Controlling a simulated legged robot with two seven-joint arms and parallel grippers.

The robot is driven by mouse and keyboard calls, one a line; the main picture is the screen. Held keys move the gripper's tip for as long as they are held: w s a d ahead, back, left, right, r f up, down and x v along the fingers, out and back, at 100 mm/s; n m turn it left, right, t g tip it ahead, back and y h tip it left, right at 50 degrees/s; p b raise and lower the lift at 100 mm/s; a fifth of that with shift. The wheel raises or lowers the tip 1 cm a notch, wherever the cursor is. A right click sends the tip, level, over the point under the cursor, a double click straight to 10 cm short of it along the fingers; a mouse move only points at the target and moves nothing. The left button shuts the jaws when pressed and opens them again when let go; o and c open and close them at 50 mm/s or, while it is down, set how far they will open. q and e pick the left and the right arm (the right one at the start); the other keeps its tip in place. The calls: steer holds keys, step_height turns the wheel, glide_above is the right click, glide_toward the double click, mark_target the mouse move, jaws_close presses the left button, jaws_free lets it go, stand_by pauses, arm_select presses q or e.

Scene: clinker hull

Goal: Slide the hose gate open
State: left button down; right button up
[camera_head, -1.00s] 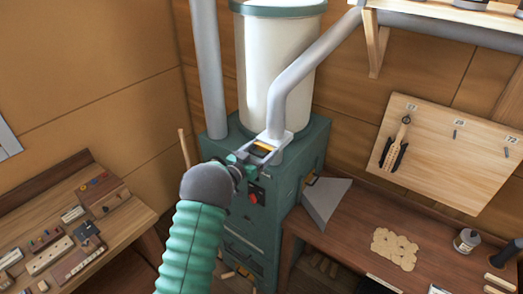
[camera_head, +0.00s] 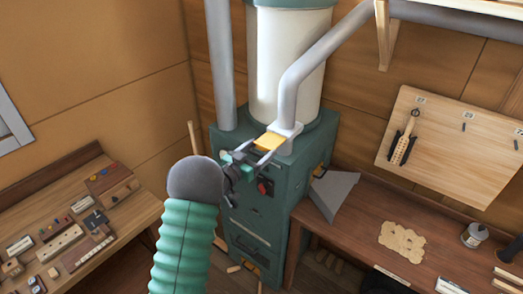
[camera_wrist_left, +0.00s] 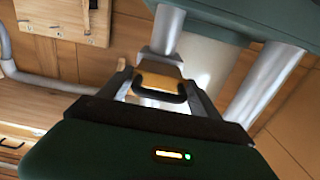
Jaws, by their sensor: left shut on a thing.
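The hose gate is a yellow slide plate (camera_head: 268,143) in a grey housing (camera_head: 287,132) at the foot of the bent grey hose pipe (camera_head: 300,80), on the green machine. Much of the plate shows outside the housing, on the side towards me. In the left wrist view the plate (camera_wrist_left: 160,74) has a dark loop handle (camera_wrist_left: 160,92) at its near end. My left gripper (camera_head: 252,155) reaches in from the lower left and is shut on the handle. Its fingers hide part of the handle in the head view. My right gripper is in neither view.
The green cabinet (camera_head: 270,185) has a red button on its front. A workbench (camera_head: 350,225) with a grey funnel (camera_head: 333,192) stands to the right. A bench (camera_head: 120,225) with small blocks stands to the left. A tool board (camera_head: 450,145) hangs on the right wall.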

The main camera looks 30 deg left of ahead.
arm_select(q)
steer(key=shift+s+f, duration=0.1)
steer(key=shift+f, duration=0.15)
steer(key=shift+c, duration=1.4)
jaws_free()
steer(key=shift+r, duration=0.1)
steer(key=shift+a, duration=0.1)
steer(key=s+a+b, duration=0.1)
steer(key=s+b, duration=0.5)
steer(key=s, duration=1)
steer(key=shift+s+a, duration=0.2)
steer(key=shift+s, duration=0.05)
